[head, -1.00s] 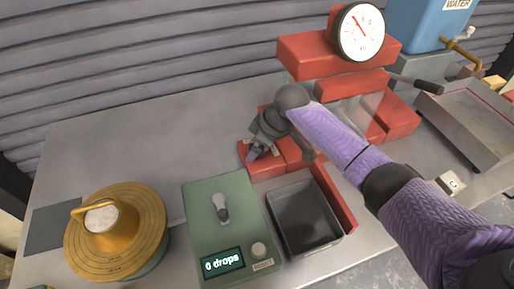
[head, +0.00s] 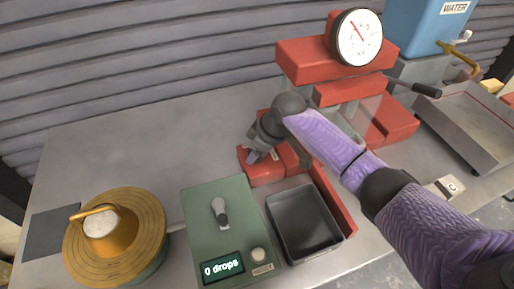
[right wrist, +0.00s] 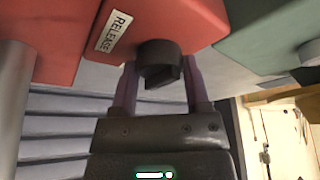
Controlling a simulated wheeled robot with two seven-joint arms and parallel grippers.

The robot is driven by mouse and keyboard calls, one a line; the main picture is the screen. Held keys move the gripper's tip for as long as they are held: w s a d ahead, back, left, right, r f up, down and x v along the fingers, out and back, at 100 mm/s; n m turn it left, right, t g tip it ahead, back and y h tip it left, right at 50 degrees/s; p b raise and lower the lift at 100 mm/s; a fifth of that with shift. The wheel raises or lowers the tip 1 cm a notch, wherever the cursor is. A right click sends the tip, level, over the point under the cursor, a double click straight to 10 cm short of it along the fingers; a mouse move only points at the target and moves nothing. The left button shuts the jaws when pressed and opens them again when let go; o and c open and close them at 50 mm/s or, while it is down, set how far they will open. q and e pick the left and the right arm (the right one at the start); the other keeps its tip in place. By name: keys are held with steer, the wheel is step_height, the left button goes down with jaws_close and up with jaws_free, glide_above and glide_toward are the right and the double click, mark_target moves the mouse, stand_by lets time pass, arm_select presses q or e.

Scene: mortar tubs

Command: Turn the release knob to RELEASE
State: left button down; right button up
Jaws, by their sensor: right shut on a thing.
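The release knob (right wrist: 160,62) is a dark round knob on the face of a red block (right wrist: 62,30). A white RELEASE label (right wrist: 114,32) is beside it in the right wrist view. My right gripper (right wrist: 160,85) is shut on the knob, one finger on each side. In the head view my right gripper (head: 254,156) is at the low red block (head: 262,175) of the press and hides the knob. I cannot tell exactly which way the knob points. My left gripper is not in view.
A dial gauge (head: 358,37) tops the red press. A grey bin (head: 304,222) and a green drop counter (head: 205,242) reading 0 drops stand in front. A brass-coloured round device (head: 140,235) is at left, a blue water tank (head: 425,22) at right. The table's back left is clear.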

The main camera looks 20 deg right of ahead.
steer(key=m+p, duration=0.1)
steer(key=p, duration=0.1)
steer(key=m+h+p, duration=0.1)
steer(key=m+p, duration=0.1)
steer(key=m+t+p, duration=0.1)
steer(key=m+p, duration=0.1)
steer(key=shift+s+a+r+h+p, duration=0.1)
steer(key=shift+r+h+p, duration=0.2)
steer(key=shift+p, duration=0.1)
steer(key=m+p, duration=0.1)
steer(key=m+h+p, duration=0.1)
steer(key=m, duration=0.1)
steer(key=shift+a+f+m, duration=0.1)
steer(key=shift+f+m, duration=0.05)
steer(key=shift+m, duration=0.15)
steer(key=shift+f+m+h+p, duration=0.1)
steer(key=shift+m+h+p, duration=0.4)
steer(key=shift+m, duration=0.4)
steer(key=shift+m+h, duration=0.4)
steer(key=shift+m, duration=0.6)
steer(key=shift+a+f+m+h+b, duration=0.1)
steer(key=shift+m+h+b, duration=0.3)
steer(key=shift+m, duration=0.8)
steer(key=shift+m+g+h+b, duration=0.3)
steer(key=shift+m+h+b, duration=0.2)
steer(key=shift+m, duration=0.9)
